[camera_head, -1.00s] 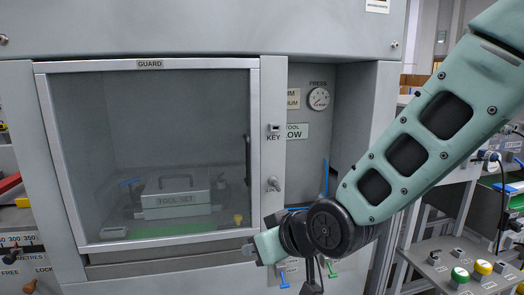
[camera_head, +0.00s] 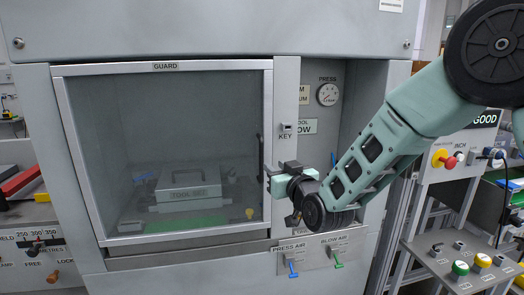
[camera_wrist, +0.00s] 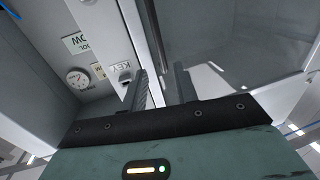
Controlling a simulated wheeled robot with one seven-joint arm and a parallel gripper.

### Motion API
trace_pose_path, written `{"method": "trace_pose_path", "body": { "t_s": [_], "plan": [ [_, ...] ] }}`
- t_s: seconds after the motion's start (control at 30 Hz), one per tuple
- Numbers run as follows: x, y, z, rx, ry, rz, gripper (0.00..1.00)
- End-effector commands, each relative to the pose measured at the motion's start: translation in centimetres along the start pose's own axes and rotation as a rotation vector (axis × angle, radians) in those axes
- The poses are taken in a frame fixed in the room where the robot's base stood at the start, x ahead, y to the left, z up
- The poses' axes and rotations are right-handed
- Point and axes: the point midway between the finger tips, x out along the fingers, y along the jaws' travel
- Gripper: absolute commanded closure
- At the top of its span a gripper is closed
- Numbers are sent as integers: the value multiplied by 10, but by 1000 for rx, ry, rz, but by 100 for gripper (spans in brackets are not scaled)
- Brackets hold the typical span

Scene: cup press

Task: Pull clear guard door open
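The clear guard door (camera_head: 110,125) has a pale metal frame and the label GUARD on top. It looks shut in the press front. Its dark upright handle (camera_head: 260,157) is at the right side of the door. My gripper (camera_head: 267,174) is at the door's right edge, by the lower part of the handle, pointing left. In the wrist view my gripper's two dark fingers (camera_wrist: 161,84) stand apart, with the door frame (camera_wrist: 157,40) behind the gap. The clear pane (camera_wrist: 220,40) is right of it. I cannot tell whether the handle is between the fingers.
A grey TOOL SET box (camera_head: 188,188) sits behind the pane. The key switch (camera_head: 287,128) is just right of the door. Right of it are the press gauge (camera_head: 327,95) and the air valve panel (camera_head: 312,257). A button console (camera_head: 465,262) stands at lower right.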

Motion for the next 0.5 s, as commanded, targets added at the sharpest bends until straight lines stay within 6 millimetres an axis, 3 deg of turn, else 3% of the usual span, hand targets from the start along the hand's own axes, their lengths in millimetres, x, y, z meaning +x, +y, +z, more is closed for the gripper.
{"method": "trace_pose_path", "body": {
  "t_s": [0.2,0.5],
  "plan": [
    [46,0,-2,1,-1,1,71],
    [91,0,-1,1,-2,0,71]
  ]
}}
